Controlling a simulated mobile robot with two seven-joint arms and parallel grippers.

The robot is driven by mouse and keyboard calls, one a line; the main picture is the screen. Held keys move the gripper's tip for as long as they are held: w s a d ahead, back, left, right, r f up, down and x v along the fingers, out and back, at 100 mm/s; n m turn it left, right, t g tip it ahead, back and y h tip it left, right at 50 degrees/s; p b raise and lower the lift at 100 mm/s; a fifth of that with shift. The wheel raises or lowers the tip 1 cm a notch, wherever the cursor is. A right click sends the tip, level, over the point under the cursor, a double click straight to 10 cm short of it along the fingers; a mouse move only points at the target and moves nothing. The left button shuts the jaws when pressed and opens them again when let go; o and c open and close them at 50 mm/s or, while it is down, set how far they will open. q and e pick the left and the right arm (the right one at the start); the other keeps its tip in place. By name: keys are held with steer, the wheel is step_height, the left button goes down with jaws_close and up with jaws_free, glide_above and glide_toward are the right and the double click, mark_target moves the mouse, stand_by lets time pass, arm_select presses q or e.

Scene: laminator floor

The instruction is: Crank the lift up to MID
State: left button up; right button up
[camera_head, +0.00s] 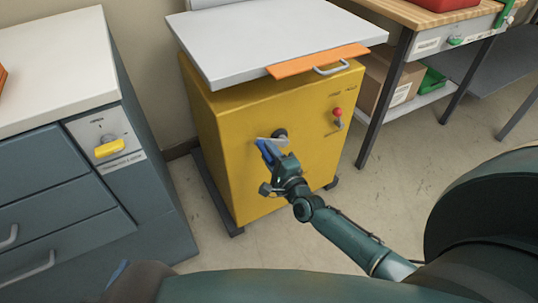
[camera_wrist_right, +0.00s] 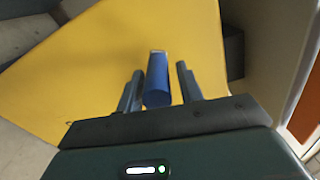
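The yellow lift cabinet (camera_head: 225,125) stands in the middle of the head view under a pale flat top (camera_head: 275,40). Its crank has a dark hub (camera_head: 280,134) on the front face, a pale arm, and a blue handle (camera_head: 266,150). My right gripper (camera_head: 272,160) is at the handle. In the right wrist view the blue handle (camera_wrist_right: 157,80) lies between the two fingers of the right gripper (camera_wrist_right: 160,88). A narrow gap shows beside the right finger, so the fingers are around the handle but not closed on it. Small markings on the cabinet are unreadable. My left gripper is not seen.
A red knob with a lever (camera_head: 338,117) is on the cabinet's right side. An orange strip with a handle (camera_head: 318,61) edges the top. Grey drawers with a yellow switch (camera_head: 110,149) stand left; a wooden workbench (camera_head: 430,12) stands right. Floor shows between cabinet and bench.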

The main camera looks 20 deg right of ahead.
steer(key=shift+o, duration=1)
steer(key=shift+a, duration=0.1)
steer(key=shift+s, duration=0.25)
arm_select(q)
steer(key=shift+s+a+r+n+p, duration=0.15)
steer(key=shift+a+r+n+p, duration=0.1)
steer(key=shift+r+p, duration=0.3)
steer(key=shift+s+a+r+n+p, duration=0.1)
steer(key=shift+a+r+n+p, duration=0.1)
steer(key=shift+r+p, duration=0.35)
arm_select(e)
steer(key=s+d, duration=0.1)
steer(key=s, duration=1.1)
steer(key=shift+s, duration=0.35)
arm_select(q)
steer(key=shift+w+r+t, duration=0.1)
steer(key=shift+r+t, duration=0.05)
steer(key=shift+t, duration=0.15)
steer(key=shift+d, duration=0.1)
